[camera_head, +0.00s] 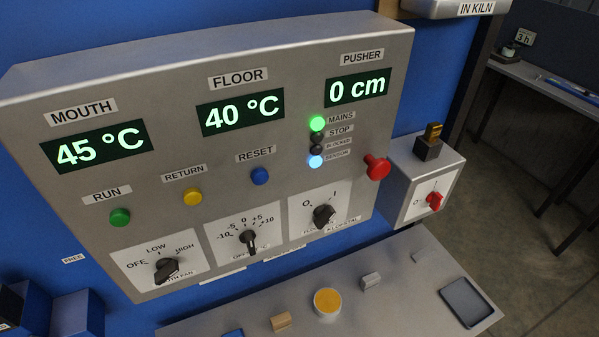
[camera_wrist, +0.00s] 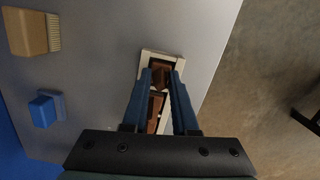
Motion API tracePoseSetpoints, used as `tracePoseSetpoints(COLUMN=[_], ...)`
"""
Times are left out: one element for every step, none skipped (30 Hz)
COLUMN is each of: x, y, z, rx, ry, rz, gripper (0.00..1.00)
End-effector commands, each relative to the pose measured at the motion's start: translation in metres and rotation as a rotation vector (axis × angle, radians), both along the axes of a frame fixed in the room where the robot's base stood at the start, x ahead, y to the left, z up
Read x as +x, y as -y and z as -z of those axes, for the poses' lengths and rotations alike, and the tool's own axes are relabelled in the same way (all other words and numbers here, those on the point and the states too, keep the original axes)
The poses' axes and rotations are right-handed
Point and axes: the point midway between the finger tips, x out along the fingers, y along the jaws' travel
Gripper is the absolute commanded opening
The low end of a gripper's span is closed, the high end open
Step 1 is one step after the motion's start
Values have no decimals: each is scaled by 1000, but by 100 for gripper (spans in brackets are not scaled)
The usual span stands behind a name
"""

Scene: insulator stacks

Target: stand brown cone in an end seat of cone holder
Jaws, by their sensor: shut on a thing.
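My gripper (camera_wrist: 162,76) shows in the wrist view, with its two blue fingers closed in on a small brown piece, which I take to be the brown cone (camera_wrist: 160,77). The piece sits between the fingertips. A cream-rimmed holder (camera_wrist: 147,54) with a dark brown inside lies under and around the fingertips. More brown shows lower down between the fingers. The fingers hide much of the holder, and I cannot tell whether the cone touches a seat or is above it. Neither my gripper nor the holder can be made out in the head view.
In the wrist view a wooden brush (camera_wrist: 30,32) and a blue block (camera_wrist: 45,108) lie left on the grey surface, whose edge is at right. The head view shows a control panel (camera_head: 220,140) and, below it, a ledge with a yellow-topped disc (camera_head: 327,301) and dark tray (camera_head: 466,302).

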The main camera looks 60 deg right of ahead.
Motion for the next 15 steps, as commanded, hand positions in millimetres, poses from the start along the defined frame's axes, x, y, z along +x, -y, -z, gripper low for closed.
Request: tracePoseSetpoints(x=[0,0,0,0,0,0,0,0,0,0,0,0,0,0,0], y=[0,0,0,0,0,0,0,0,0,0,0,0,0,0,0], z=[2,4,4,3,3,3,3,3,3,3,3,3,3,3,3], rx=[0,0,0,0,0,0,0,0,0,0,0,0,0,0,0], ry=[0,-1,-1,-1,-1,-1,-1,-1,-1,-1,-1,-1,-1,-1,-1], rz=[0,0,0,0,0,0,0,0,0,0,0,0,0,0,0], gripper=[0,0,28,34,39,46,52,57,57,57,57,57,57,57,57])
